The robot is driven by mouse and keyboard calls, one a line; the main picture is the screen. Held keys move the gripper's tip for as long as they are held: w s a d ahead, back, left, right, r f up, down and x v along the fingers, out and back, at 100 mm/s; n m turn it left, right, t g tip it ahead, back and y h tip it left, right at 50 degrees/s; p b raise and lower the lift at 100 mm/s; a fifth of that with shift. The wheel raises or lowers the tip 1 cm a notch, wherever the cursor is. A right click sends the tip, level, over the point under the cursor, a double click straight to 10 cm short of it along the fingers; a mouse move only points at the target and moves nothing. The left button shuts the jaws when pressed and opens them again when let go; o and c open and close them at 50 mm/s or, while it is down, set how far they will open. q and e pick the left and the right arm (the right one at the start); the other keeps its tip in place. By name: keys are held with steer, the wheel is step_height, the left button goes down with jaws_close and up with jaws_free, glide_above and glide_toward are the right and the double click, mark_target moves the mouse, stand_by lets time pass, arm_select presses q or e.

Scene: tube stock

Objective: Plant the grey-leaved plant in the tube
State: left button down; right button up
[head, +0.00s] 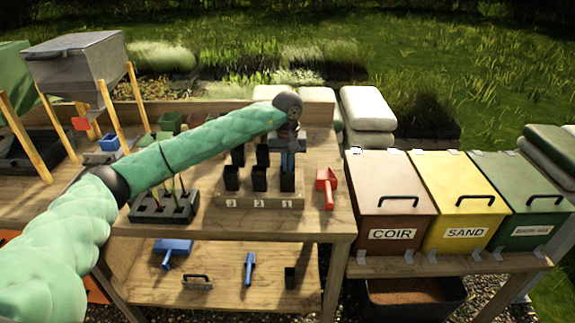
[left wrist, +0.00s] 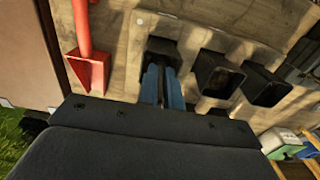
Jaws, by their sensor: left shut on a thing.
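My left gripper (head: 288,160) points down at the black tube above the figure 1 (head: 287,182), in a wooden rack (head: 235,201). Its blue fingers are shut close together on a thin dark thing, mostly hidden; I cannot tell what it is. In the left wrist view the fingers (left wrist: 163,85) overlap the mouth of a square black tube (left wrist: 160,48). A black plant tray (head: 150,212) at the left holds several thin-stemmed plants. I cannot make out grey leaves on any plant. My right gripper is not in view.
More black tubes (head: 259,179) stand beside and behind that tube. A red scoop (head: 327,184) lies right of the rack and also shows in the left wrist view (left wrist: 88,68). Bins of coir (head: 391,196) and sand (head: 462,190) stand to the right. A lower shelf holds blue tools.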

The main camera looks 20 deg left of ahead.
arm_select(q)
steer(key=shift+f+b, duration=0.25)
steer(key=shift+b, duration=0.4)
stand_by(0.7)
stand_by(0.6)
steer(key=c, duration=1.5)
jaws_free()
steer(key=c, duration=0.4)
steer(key=shift+c, duration=0.2)
steer(key=shift+r, duration=4.5)
